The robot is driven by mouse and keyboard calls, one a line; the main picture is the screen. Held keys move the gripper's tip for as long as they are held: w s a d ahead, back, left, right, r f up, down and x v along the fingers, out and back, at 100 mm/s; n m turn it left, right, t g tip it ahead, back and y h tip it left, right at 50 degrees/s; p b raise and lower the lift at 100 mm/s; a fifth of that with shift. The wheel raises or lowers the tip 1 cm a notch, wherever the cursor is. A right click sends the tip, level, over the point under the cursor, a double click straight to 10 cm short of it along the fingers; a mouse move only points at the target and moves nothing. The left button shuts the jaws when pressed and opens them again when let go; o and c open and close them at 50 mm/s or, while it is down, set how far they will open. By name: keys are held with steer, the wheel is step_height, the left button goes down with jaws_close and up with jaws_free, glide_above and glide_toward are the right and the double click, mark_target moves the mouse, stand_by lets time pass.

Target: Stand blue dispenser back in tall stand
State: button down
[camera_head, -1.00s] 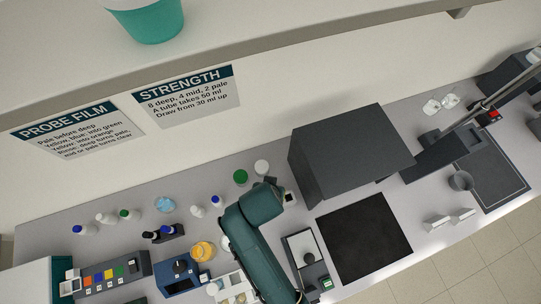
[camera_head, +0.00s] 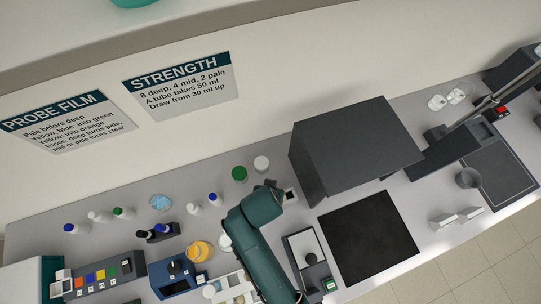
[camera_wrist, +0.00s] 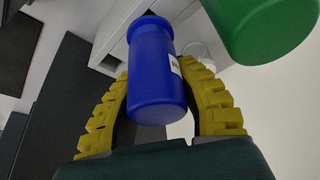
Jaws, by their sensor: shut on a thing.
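The blue dispenser (camera_wrist: 155,75) is a blue cylinder with a narrower collar and a small white label, seen in the wrist view. The yellow fingers of my gripper (camera_wrist: 165,105) lie on both sides of it and are shut on it. In the head view my teal arm (camera_head: 258,240) reaches over the bench and hides the fingers and the dispenser. A white block-like thing (camera_wrist: 112,38) with dark gaps stands beyond the dispenser in the wrist view. I cannot tell whether it is the tall stand.
A large green cylinder (camera_wrist: 268,22) is close on the right in the wrist view. In the head view, green-lidded (camera_head: 239,173) and white-lidded (camera_head: 261,163) containers stand behind my arm. A dark grey box (camera_head: 355,145) is to the right, with a black mat (camera_head: 368,236) before it.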

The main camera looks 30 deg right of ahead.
steer(key=shift+f, duration=0.4)
stand_by(0.8)
steer(key=c, duration=0.8)
jaws_free()
steer(key=v, duration=1.2)
